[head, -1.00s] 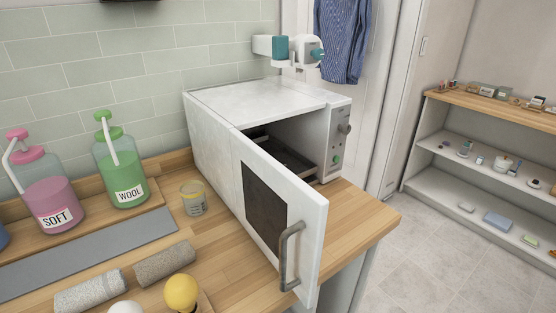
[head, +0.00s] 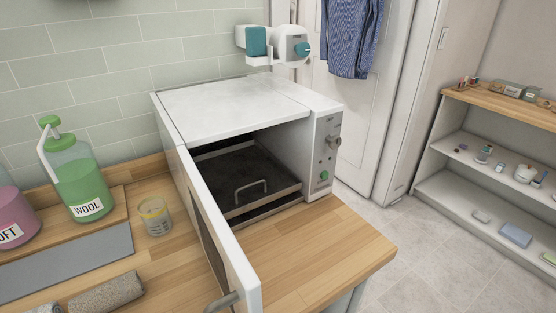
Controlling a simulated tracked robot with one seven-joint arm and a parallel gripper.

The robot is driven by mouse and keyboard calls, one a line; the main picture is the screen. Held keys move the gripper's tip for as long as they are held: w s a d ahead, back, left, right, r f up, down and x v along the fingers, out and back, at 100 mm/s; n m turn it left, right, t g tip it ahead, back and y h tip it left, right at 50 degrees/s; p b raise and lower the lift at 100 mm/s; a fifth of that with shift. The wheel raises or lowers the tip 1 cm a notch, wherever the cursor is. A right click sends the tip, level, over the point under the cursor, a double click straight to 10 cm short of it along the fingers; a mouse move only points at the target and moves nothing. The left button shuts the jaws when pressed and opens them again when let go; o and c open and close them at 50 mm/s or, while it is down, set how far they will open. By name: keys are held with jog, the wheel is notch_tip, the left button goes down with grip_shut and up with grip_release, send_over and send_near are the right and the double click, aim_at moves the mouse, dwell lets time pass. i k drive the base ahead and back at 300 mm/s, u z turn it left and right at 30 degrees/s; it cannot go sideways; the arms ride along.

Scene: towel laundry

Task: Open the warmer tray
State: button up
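The white warmer (head: 235,105) stands on the wooden counter against the tiled wall. Its door (head: 219,229) is swung open toward the front, with a grey handle (head: 222,302) at the lower edge of the view. Inside lies a dark, flat tray (head: 237,172) with a metal loop handle (head: 250,187) at its front. The tray sits within the warmer's opening. A control panel with knobs (head: 327,150) is on the right of the opening. My gripper is not in view.
A green WOOL pump bottle (head: 82,180), a pink bottle (head: 12,215) and a small glass cup (head: 154,215) stand left of the door. A rolled grey towel (head: 107,292) lies at the front left. The counter (head: 330,240) right of the door is bare. Shelves (head: 490,165) stand at the far right.

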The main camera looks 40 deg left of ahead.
aim_at(243, 177)
jog(key=z, duration=0.05)
jog(key=i, duration=0.55)
jog(key=u, duration=2.5)
jog(key=k, duration=0.5)
jog(key=u, duration=0.2)
jog(key=i, duration=0.5)
jog(key=z, duration=0.3)
jog(key=k, duration=0.2)
jog(key=u, duration=0.1)
